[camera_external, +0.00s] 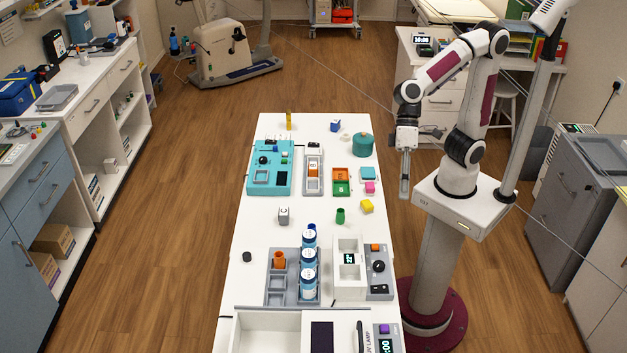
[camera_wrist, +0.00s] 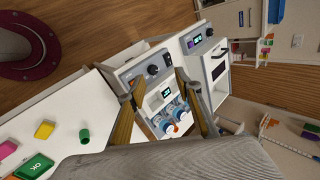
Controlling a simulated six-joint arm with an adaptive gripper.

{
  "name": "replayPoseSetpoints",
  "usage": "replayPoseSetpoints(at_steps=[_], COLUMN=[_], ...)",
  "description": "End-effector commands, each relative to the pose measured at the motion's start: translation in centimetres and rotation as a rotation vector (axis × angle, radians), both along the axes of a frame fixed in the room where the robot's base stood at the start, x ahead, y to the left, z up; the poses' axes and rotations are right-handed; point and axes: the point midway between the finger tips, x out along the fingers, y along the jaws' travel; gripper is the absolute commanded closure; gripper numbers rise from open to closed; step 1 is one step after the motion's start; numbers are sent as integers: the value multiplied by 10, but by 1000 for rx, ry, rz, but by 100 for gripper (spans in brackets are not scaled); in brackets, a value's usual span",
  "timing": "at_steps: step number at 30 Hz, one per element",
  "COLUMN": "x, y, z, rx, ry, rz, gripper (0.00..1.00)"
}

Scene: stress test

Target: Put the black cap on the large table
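A small black round piece (camera_external: 247,256), which looks like the black cap, sits on the long white table (camera_external: 255,222) near its left edge in the external view. I cannot make it out in the wrist view. My gripper (camera_external: 404,192) hangs pointing down beyond the table's right edge, well apart from the black piece. In the wrist view, the two fingers of my gripper (camera_wrist: 158,92) stand apart with nothing held between them.
Bare tabletop surrounds the black piece.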

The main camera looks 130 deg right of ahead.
Motion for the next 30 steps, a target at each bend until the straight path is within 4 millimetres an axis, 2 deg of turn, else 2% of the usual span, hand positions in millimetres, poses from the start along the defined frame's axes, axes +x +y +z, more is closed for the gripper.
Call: replayPoseSetpoints(at_steps=[3,8,18,24,30], x=[-29,-66,-136,-171,-193], y=[7,10,1,-13,-25], z=[3,3,-2,-8,-12], rx=[-95,-223,-505,-670,-794], ry=[-26,-56,-121,-157,-180], rz=[97,224,478,615,710], gripper=[66,66,66,66,66])
